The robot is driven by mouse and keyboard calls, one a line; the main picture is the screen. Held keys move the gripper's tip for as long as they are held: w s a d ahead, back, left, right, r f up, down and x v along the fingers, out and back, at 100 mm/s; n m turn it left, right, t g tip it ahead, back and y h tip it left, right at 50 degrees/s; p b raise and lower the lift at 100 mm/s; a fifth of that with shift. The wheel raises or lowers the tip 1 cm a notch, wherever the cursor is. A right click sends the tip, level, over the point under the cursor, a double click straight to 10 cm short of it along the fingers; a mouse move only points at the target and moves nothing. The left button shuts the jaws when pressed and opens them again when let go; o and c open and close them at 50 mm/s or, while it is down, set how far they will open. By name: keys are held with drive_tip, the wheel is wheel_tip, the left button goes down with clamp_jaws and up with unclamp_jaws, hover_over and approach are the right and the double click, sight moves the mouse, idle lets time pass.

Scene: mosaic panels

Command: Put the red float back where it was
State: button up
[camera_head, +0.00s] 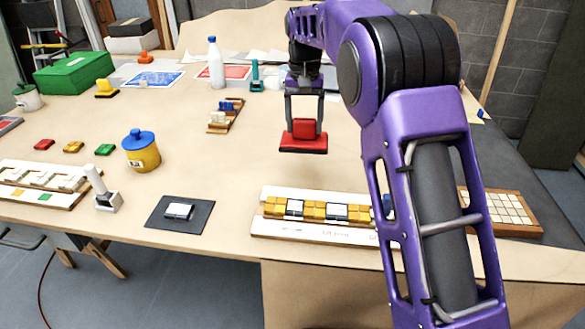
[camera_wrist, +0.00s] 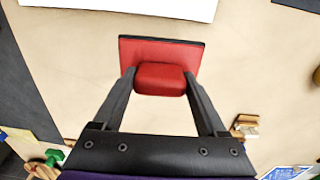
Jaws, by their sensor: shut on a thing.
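The red float (camera_head: 303,148) has a flat red rectangular plate with a dark edge and a block-like red handle. My gripper (camera_head: 304,122) is shut on the handle from above, with one finger on each side. The plate faces down and looks about level. In the wrist view the float (camera_wrist: 155,50) shows between and beyond the fingertips of my gripper (camera_wrist: 160,82). I cannot tell for sure whether the plate touches the table or hangs just above it. No marked place for the red float can be made out.
An orange float (camera_head: 146,58), a yellow float (camera_head: 106,90) and a teal tool (camera_head: 257,78) stand farther back. A white bottle (camera_head: 215,65), small wooden rack (camera_head: 226,116), yellow pot (camera_head: 141,155) and mosaic panel (camera_head: 320,225) stand around. Bare table lies left of the float.

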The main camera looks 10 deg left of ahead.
drive_tip(key=w+a+f, duration=0.1)
drive_tip(key=w+a, duration=0.3)
drive_tip(key=f+b, duration=0.1)
drive_tip(key=f, duration=0.9)
drive_tip(key=shift+d+b, duration=0.2)
drive_tip(key=shift+b, duration=0.2)
drive_tip(key=shift+f, duration=0.15)
drive_tip(key=o, duration=1.1)
drive_tip(key=shift+f, duration=0.1)
wheel_tip(320, 180, up, 12)
drive_tip(key=shift+r+p, duration=0.2)
drive_tip(key=shift+p, duration=0.95)
